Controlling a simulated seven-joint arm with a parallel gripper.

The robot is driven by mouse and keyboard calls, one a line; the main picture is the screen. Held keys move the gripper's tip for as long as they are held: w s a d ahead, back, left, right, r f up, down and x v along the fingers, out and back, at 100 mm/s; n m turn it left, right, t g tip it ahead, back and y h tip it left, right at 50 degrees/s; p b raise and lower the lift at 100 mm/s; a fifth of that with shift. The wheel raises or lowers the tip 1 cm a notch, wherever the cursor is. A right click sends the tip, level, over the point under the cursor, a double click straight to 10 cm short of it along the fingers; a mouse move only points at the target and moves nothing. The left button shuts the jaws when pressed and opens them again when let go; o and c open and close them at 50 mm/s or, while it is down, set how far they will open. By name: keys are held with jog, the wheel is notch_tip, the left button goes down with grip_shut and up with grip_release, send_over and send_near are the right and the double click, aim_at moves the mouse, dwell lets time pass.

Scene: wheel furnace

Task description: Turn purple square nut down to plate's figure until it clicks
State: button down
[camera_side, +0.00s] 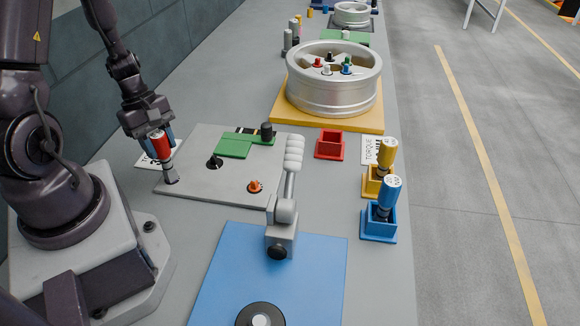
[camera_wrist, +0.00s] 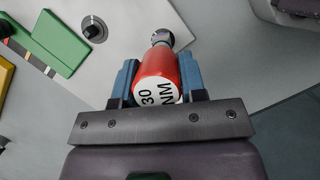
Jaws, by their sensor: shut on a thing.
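My gripper (camera_side: 160,141) is shut on a red driver (camera_side: 161,147), whose end cap reads "30 NM" in the wrist view (camera_wrist: 158,92). The blue fingers clasp the driver's sides. The driver is slightly tilted, and its grey socket end (camera_side: 171,176) points down at the left part of the grey plate (camera_side: 222,187), appearing to touch or nearly touch it. The purple square nut cannot be made out; the socket end may hide it. The plate's figure for it cannot be read. The plate also bears a black knob (camera_side: 214,162) and an orange part (camera_side: 255,186).
An empty red holder (camera_side: 329,146) stands right of the plate. A yellow driver (camera_side: 386,153) and a blue driver (camera_side: 389,196) stand in matching holders. A grey lever (camera_side: 284,212) rises beside the blue mat (camera_side: 225,275). A wheel (camera_side: 333,92) lies behind on a yellow base.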

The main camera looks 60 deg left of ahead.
jog(key=shift+m, duration=0.3)
jog(key=c, duration=0.6)
grip_release()
jog(key=w+v, duration=0.1)
jog(key=v, duration=1.2)
jog(key=d+r+m+t+y, duration=0.1)
jog(key=d+r+m, duration=0.3)
jog(key=d+m, duration=0.2)
jog(key=w+d+r+m+t+y, duration=0.1)
jog(key=d+r+m+t, duration=0.1)
jog(key=d+r+m, duration=0.3)
jog(key=d+r+m+t+y, duration=0.1)
jog(key=d+r+m, duration=0.3)
jog(key=d+m, duration=0.5)
jog(key=shift+w+d+r+t, duration=0.1)
jog(key=shift+w+r+t, duration=0.2)
jog(key=shift+t, duration=0.1)
